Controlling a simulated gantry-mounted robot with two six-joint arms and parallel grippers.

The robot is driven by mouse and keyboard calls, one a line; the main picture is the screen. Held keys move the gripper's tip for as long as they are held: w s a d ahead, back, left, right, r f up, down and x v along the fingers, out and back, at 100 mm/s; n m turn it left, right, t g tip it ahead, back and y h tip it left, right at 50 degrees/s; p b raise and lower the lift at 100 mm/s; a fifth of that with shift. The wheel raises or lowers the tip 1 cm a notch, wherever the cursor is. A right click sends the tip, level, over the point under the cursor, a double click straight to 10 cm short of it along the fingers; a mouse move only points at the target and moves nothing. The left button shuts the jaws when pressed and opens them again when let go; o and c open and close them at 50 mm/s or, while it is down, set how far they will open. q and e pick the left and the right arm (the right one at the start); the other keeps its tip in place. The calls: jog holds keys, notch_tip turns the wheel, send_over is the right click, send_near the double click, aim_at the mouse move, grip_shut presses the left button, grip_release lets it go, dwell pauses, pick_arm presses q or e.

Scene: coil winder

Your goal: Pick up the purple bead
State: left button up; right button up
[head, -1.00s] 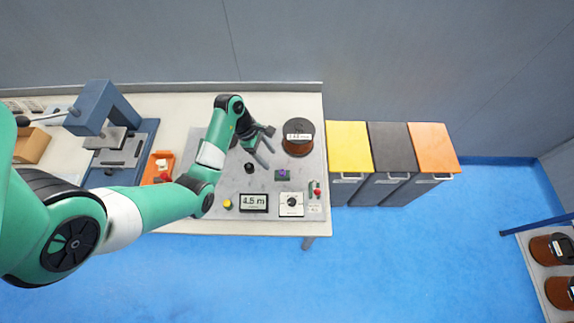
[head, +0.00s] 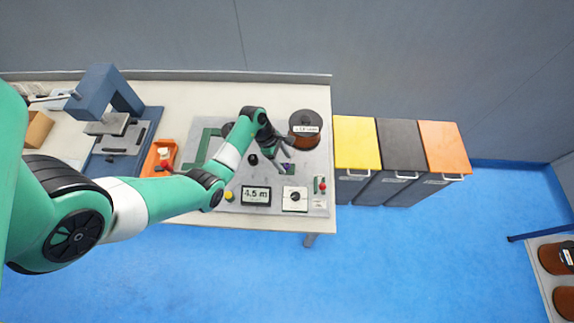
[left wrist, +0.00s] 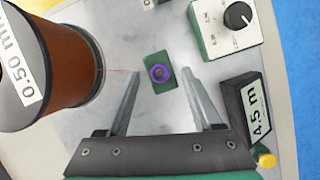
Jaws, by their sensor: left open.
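The purple bead (left wrist: 160,73) is a small ring with a dark centre. It sits on a small green block (left wrist: 152,59) on the grey plate. In the left wrist view it lies between and just beyond the fingertips of my left gripper (left wrist: 163,72), which is open and empty. In the head view the left gripper (head: 284,156) hangs over the plate near the green block (head: 287,169), and its fingers partly cover the bead. My right gripper is in neither view.
A copper wire spool (head: 304,132) stands close to the left gripper, at the back right of the plate. A display reading 4.5 m (head: 256,196), a dial box (head: 295,198) and a yellow button (head: 229,196) line the front. Yellow (head: 356,145), black and orange bins stand right of the table.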

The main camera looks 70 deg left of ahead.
pick_arm(q)
jog(key=shift+w+d+f, duration=0.15)
jog(key=shift+d+f, duration=0.05)
jog(key=shift+f, duration=0.35)
grip_shut()
jog(key=shift+r, duration=0.1)
jog(key=shift+r, duration=0.4)
notch_tip(320, 180, up, 3)
jog(key=shift+f+p, duration=0.1)
jog(key=shift+p, duration=0.8)
jog(key=s+d+r+p, duration=0.5)
jog(key=d+r, duration=0.4)
jog(key=d, duration=0.4)
jog(key=shift+r, duration=0.15)
